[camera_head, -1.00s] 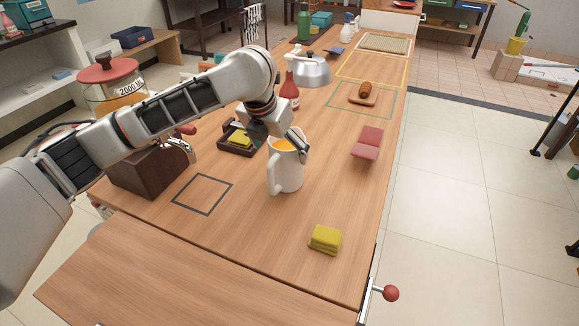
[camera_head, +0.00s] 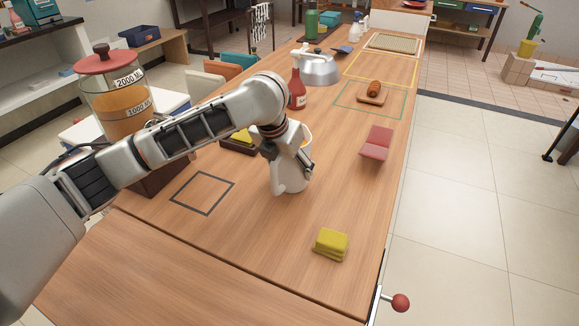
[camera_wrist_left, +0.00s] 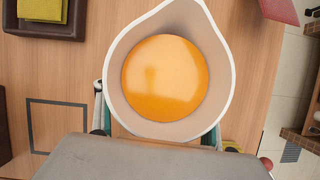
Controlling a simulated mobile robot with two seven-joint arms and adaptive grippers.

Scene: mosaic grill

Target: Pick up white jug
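In the left wrist view the jug's rim (camera_wrist_left: 226,62) and spout fill the upper middle, with orange liquid inside. My left gripper (camera_head: 292,150) is at the jug's upper part and covers much of it in the head view. In the wrist view the left gripper's fingers (camera_wrist_left: 158,128) are spread wide, one at each side of the jug's near edge. The rim hides where they meet the jug's body, so contact is unclear. My right gripper is not in view.
A dark square outline (camera_head: 203,193) lies left of the jug. A yellow folded cloth (camera_head: 331,243) lies nearer me, and a pink item (camera_head: 377,143) lies to the right. A dark tray (camera_head: 240,148), a red bottle (camera_head: 297,90) and a large dispenser (camera_head: 118,105) stand behind or left.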

